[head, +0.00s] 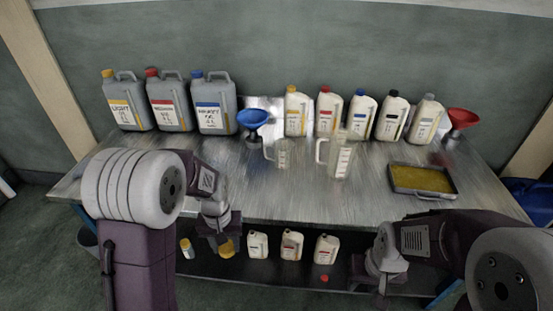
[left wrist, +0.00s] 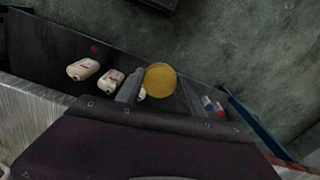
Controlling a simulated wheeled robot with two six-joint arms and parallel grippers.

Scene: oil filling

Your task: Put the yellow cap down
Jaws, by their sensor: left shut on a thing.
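My left gripper (head: 222,243) is shut on the yellow cap (head: 228,249), below the table's front edge and in front of the lower shelf. In the left wrist view the yellow cap (left wrist: 160,80) is a round disc between the two fingers of the left gripper (left wrist: 160,92), with the dark shelf behind it. My right gripper (head: 375,272) is at the right, low near the table's front edge; its fingers are not clear.
Several white bottles, such as one (head: 292,245), stand on the lower shelf (head: 265,268), with a red cap (head: 323,278) lying near. On the metal table (head: 220,170) are canisters, bottles, a blue funnel (head: 252,119), clear jugs (head: 341,160) and an oil tray (head: 398,190).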

